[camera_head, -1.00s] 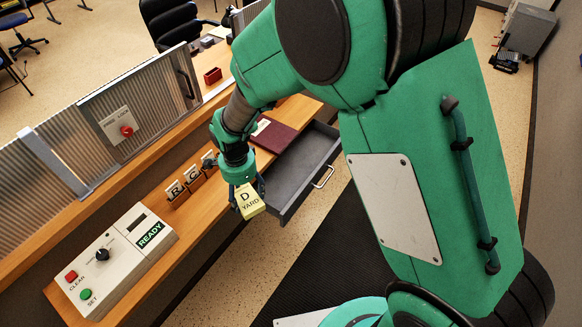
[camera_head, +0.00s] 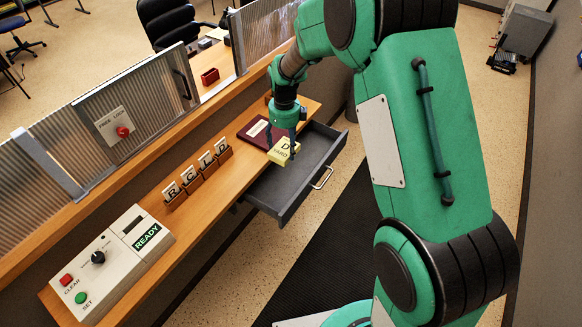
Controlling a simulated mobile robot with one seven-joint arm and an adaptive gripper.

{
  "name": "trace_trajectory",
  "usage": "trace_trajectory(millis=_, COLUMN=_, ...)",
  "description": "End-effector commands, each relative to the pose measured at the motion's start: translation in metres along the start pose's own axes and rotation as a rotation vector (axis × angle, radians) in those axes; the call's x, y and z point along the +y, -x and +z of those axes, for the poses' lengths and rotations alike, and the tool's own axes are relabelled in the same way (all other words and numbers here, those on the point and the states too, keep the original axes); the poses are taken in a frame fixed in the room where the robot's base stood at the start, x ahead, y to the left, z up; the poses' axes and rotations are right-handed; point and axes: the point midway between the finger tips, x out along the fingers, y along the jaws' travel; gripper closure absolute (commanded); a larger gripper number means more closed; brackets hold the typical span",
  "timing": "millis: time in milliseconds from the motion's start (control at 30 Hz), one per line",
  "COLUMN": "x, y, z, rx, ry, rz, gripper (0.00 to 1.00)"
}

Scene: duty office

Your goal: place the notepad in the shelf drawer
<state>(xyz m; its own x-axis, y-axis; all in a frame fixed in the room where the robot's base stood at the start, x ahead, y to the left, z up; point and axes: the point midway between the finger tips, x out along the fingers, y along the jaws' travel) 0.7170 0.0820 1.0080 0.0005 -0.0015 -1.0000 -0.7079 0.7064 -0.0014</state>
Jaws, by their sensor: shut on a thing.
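The notepad (camera_head: 283,152) is a small yellow block marked "D YARD". My gripper (camera_head: 287,140) points down and is shut on it. The notepad is tilted in the picture and appears above the left part of the open drawer (camera_head: 290,207). How high it hangs over the drawer I cannot tell. The drawer is grey, pulled out from under the wooden shelf (camera_head: 219,190), with a metal handle (camera_head: 322,178) on its front. The part of the drawer floor that shows is bare; the part behind the notepad and gripper is hidden.
A dark red book (camera_head: 256,131) with a pale label lies on the shelf beside the drawer. A rack of letter tiles (camera_head: 198,172) and a control box (camera_head: 113,262) reading "READY" stand further left. A ribbed glass screen (camera_head: 95,135) runs behind the shelf.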

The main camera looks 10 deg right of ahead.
Motion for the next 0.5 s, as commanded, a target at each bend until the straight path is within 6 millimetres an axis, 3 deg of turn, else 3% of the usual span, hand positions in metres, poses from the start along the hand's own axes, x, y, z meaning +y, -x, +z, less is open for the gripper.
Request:
trace_trajectory(millis=333, x=0.000, y=-0.001, z=0.000, rx=0.000, ry=0.000, rz=0.000, gripper=0.63)
trace_trajectory(millis=500, x=0.000, y=-0.013, z=0.000, rx=0.001, ry=0.001, rz=0.001, gripper=0.63)
